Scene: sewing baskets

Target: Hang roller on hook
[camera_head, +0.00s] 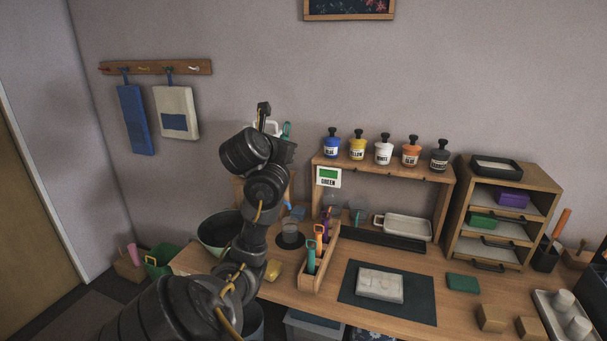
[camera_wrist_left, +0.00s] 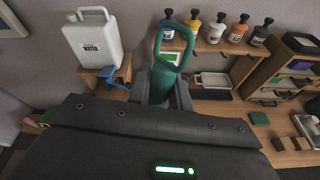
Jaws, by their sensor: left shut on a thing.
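My left gripper (camera_wrist_left: 167,98) is shut on a teal-green tool, which I take to be the roller (camera_wrist_left: 162,82). Its looped end (camera_wrist_left: 177,42) points up and away from the fingers; its lower part is hidden by the gripper. In the head view only a small teal bit of the roller (camera_head: 287,129) shows beside my left gripper, which is mostly hidden by my wrist. A row of small dark hooks (camera_head: 386,172) runs along the front edge of the wooden shelf, right of my gripper. The roller is off the hooks. My right gripper is out of view.
Several colour bottles (camera_head: 383,151) stand on the shelf. A white water jug (camera_wrist_left: 92,40) stands left of the roller. A caddy (camera_head: 323,265) with tools, a dark mat (camera_head: 420,300) and a drawer unit (camera_head: 504,216) are on the table. A wall rack (camera_head: 155,67) holds hanging cloths.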

